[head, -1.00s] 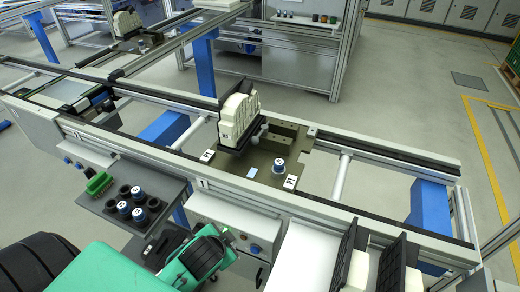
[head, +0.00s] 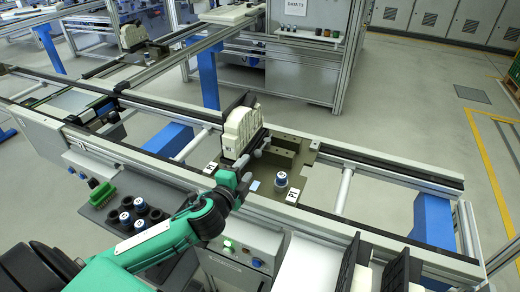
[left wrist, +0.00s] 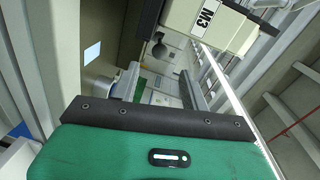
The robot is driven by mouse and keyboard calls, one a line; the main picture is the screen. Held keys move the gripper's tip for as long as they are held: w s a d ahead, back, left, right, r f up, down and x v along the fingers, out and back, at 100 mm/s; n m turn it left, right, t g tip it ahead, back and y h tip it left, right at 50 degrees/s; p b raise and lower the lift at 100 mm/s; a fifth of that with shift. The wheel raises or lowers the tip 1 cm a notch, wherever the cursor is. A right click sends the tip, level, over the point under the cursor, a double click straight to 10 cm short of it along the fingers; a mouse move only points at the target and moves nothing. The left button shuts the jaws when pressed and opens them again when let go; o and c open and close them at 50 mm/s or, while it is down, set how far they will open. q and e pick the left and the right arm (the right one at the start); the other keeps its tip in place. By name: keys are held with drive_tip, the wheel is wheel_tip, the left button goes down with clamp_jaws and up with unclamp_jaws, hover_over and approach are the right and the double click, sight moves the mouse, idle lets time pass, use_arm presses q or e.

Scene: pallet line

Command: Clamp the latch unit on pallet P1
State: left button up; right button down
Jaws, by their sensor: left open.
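The latch unit (head: 242,131), a cream block with a dark back plate, stands upright on pallet P1 (head: 258,172), a dark plate with white labels. In the left wrist view the unit (left wrist: 198,22) fills the top right, cut off by the edge. My left gripper (head: 240,181) is open at the pallet's near left edge, just in front of and below the unit. In the left wrist view its two fingers (left wrist: 160,92) stand apart with nothing seen between them. Whether a finger touches the unit or a clamp part is unclear. My right gripper is not in view.
A blue-topped round part (head: 280,179) stands on the pallet near its front right. Conveyor rails run along both sides of the pallet. A dark tray (head: 165,193) with round parts and a green connector (head: 101,193) lies left of my arm. White chutes (head: 321,258) with black pieces stand front right.

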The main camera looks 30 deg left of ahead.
sight(260, 150)
use_arm(q)
drive_tip(key=w, duration=0.3)
drive_tip(key=w+f+p, duration=0.1)
drive_tip(key=w, duration=0.3)
drive_tip(key=w+p, duration=0.1)
drive_tip(key=w, duration=0.3)
drive_tip(key=shift+a+f, duration=0.15)
drive_tip(key=shift+a, duration=0.2)
drive_tip(key=shift+c, duration=0.5)
clamp_jaws()
